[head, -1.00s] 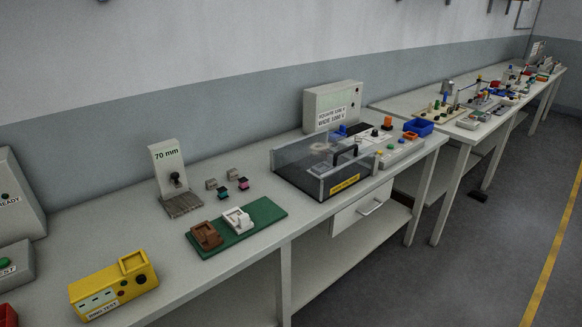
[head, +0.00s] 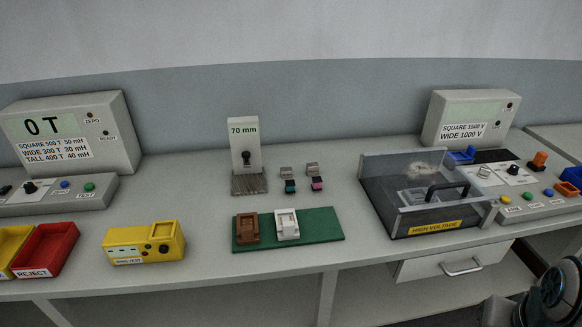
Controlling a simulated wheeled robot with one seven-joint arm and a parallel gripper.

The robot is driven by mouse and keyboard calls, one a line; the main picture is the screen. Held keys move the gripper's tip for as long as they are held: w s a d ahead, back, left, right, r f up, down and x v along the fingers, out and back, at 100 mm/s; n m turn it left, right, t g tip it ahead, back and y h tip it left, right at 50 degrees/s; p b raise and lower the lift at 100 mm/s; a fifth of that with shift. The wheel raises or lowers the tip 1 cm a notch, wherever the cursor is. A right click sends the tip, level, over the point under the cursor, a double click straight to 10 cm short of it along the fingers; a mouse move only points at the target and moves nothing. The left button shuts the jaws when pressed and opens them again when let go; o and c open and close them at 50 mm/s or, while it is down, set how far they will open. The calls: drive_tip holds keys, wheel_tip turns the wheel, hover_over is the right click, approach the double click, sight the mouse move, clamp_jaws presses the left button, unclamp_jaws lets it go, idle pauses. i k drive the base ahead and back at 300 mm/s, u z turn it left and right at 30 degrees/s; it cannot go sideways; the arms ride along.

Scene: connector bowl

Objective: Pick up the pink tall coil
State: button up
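A small dark coil with a pink part (head: 317,184) stands on the grey bench, right of the 70 mm stand. It is the only pink piece I can make out; its height is hard to judge. A similar dark coil with a teal part (head: 290,186) stands to its left. Two greyish-brown coils, left (head: 286,172) and right (head: 312,169), stand just behind them. My gripper is not in view; only part of my arm shows at the bottom right, well away from the coils.
A 70 mm stand (head: 244,150) is left of the coils. In front lies a green mat (head: 322,224) with a brown fixture (head: 247,228) and a white fixture (head: 286,224). A clear-walled high-voltage box (head: 412,225) stands right. A yellow tester (head: 144,243) and red reject bin (head: 46,250) are left.

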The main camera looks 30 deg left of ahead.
sight(316, 181)
drive_tip(key=u, duration=0.95)
drive_tip(key=i, duration=0.9)
drive_tip(key=u, duration=0.7)
